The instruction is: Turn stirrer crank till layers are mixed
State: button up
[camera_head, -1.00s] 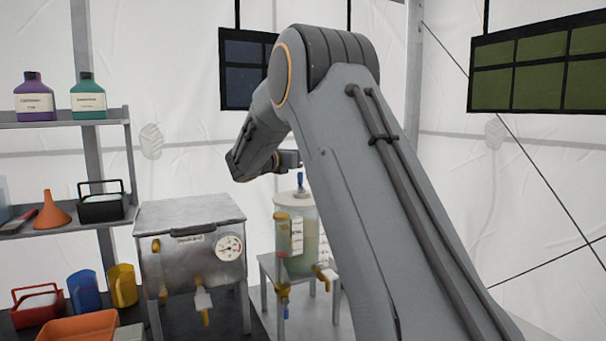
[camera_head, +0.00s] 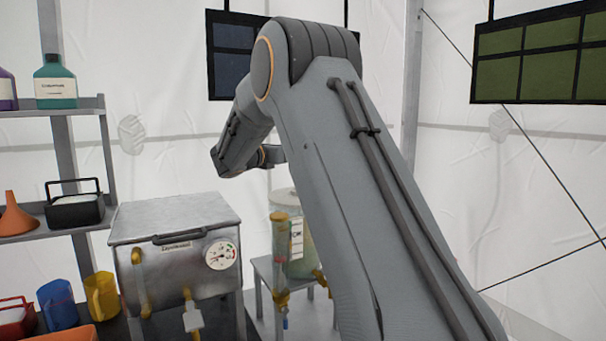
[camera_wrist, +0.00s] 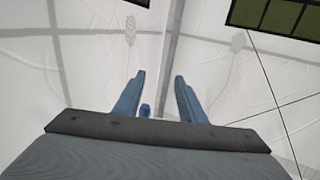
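The stirrer tank (camera_head: 298,262) is a clear cylinder on a grey stand, partly hidden behind my arm in the head view. It holds pale greenish contents, but I cannot tell whether layers show. Its crank is hidden in the head view. In the wrist view, a small blue knob (camera_wrist: 146,110), apparently the crank handle, shows beyond my gripper (camera_wrist: 159,78), low between its fingers. My gripper is open, with a clear gap between the fingers and nothing held. In the head view its fingers are hidden behind my arm.
A metal box with a gauge (camera_head: 178,255) stands left of the tank. A shelf (camera_head: 60,109) with bottles is at far left, above blue (camera_head: 58,305) and yellow (camera_head: 101,297) jugs. Dark panels (camera_head: 535,55) hang near the tent walls. Floor right of my arm looks clear.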

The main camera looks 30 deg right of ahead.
jog(key=f+b, duration=0.2)
jog(key=w+f+b, duration=0.1)
jog(key=f+b, duration=0.2)
jog(key=w+f+b, duration=0.1)
jog(key=f+b, duration=0.2)
jog(key=shift+w+f, duration=0.1)
jog(key=shift+f, duration=0.05)
jog(key=shift+p+x, duration=1.5)
jog(key=shift+x, duration=2.45)
grip_shut()
